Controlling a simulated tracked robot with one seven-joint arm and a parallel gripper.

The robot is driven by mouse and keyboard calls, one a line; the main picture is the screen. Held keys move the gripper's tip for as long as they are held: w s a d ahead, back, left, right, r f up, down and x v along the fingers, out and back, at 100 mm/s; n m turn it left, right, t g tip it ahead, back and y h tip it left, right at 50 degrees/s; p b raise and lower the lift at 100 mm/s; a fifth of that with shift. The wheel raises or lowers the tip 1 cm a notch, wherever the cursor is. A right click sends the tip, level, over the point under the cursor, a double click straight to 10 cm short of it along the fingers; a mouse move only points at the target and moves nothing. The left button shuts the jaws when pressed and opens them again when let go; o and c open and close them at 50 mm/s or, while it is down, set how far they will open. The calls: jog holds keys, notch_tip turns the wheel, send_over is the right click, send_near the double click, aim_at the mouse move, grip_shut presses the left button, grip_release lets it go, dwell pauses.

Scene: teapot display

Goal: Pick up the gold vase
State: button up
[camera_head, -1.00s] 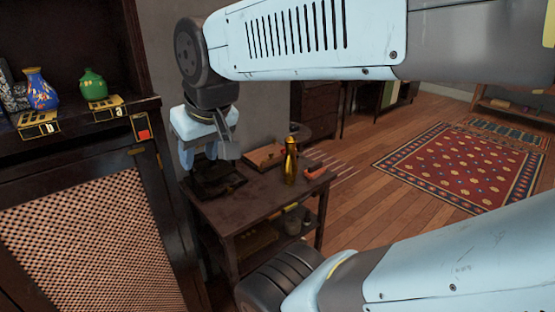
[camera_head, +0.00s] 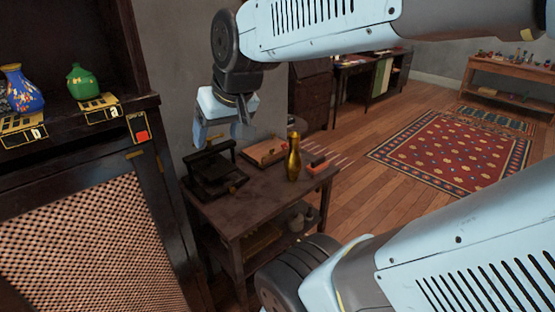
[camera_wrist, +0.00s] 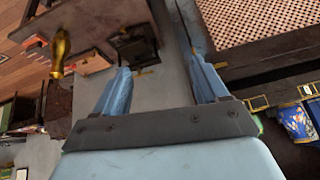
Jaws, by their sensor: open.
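In the wrist view the vase (camera_wrist: 60,53) shows at the upper left, outside the space between the fingers. My gripper (camera_head: 221,142) is above the back left part of the table, to the left of the vase and apart from it. In the wrist view its two blue fingers (camera_wrist: 164,78) are spread with nothing between them.
A black device (camera_head: 212,172) lies on the table's left. A wooden box (camera_head: 264,152) and small red items (camera_head: 320,165) lie near the vase. A dark cabinet at left holds a blue vase (camera_head: 22,90) and a green vase (camera_head: 82,81). Floor around the patterned rug (camera_head: 450,150) is open.

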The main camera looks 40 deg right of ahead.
jog(key=w+d+f+m+t+h, duration=0.1)
jog(key=w+d+f+m, duration=0.2)
jog(key=w, duration=0.5)
jog(key=w+d+f+m+t+h, duration=0.1)
jog(key=w+d+f+m, duration=0.1)
jog(key=w+f, duration=0.45)
jog(key=w+d+f+m+t+h, duration=0.1)
jog(key=w+d+f+m+t, duration=0.15)
jog(key=w, duration=0.65)
jog(key=m+g+h, duration=0.6)
jog(key=m+h, duration=0.1)
jog(key=h, duration=0.8)
send_near(291, 149)
jog(key=x, duration=0.6)
jog(key=shift+w+d+r, duration=0.1)
jog(key=shift+w+d, duration=0.2)
jog(key=shift+d, duration=0.05)
jog(key=shift+s+x, duration=0.2)
jog(key=shift+x, duration=2.4)
grip_shut()
